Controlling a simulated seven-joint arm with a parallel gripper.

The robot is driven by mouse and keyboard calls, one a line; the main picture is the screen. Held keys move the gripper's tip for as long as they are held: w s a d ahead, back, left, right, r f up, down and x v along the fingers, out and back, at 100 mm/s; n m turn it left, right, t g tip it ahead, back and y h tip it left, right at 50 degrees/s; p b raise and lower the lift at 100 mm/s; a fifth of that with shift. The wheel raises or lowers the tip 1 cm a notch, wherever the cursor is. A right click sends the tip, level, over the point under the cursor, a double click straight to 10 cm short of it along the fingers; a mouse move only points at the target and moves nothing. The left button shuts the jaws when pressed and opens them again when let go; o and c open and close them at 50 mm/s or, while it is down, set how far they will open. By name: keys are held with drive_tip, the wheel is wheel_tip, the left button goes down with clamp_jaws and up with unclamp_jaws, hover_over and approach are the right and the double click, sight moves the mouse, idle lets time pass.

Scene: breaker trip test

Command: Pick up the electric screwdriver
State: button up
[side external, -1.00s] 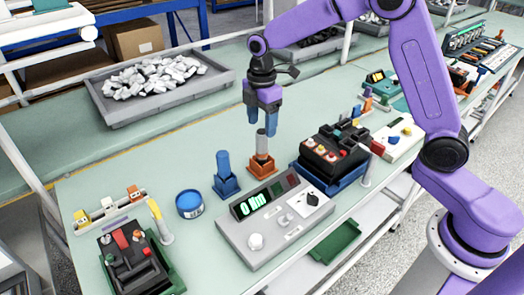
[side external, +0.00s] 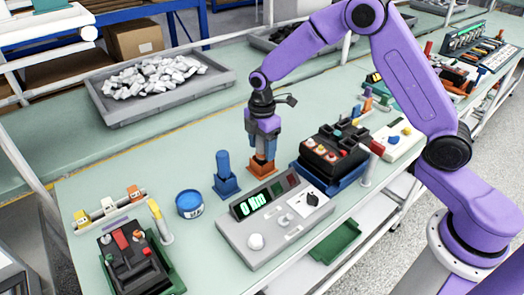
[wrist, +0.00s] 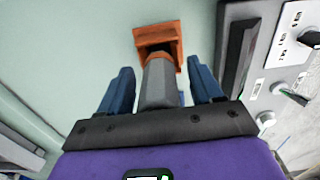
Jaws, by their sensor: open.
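A grey cylindrical tool with an orange collar, which looks like the electric screwdriver (wrist: 158,85), stands upright in an orange holder (side external: 262,169). The holder also shows in the wrist view (wrist: 150,37). My gripper (side external: 263,150) points down over this holder. In the wrist view its blue fingers (wrist: 159,68) are open, one on each side of the grey tool, with a visible gap on both sides. In the side view the fingers hide most of the tool.
A blue tool (side external: 223,163) stands in a blue holder (side external: 227,186) just left. The grey test panel (side external: 273,222) is close in front. A black breaker (side external: 335,150) sits in a blue tray to the right. A blue tin (side external: 190,203) stands further left.

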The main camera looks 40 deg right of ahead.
drive_tip(key=c, duration=1.1)
drive_tip(key=shift+r, duration=0.15)
drive_tip(key=r, duration=1)
drive_tip(key=shift+s+d+r, duration=0.2)
drive_tip(key=shift+d, duration=0.05)
drive_tip(key=s+d+r, duration=0.2)
drive_tip(key=s+d, duration=0.1)
drive_tip(key=s, duration=0.1)
drive_tip(key=s+d+r, duration=0.3)
drive_tip(key=s, duration=0.1)
drive_tip(key=s+d+r, duration=0.3)
drive_tip(key=s, duration=0.1)
drive_tip(key=shift+d+r, duration=0.1)
drive_tip(key=shift+r, duration=0.05)
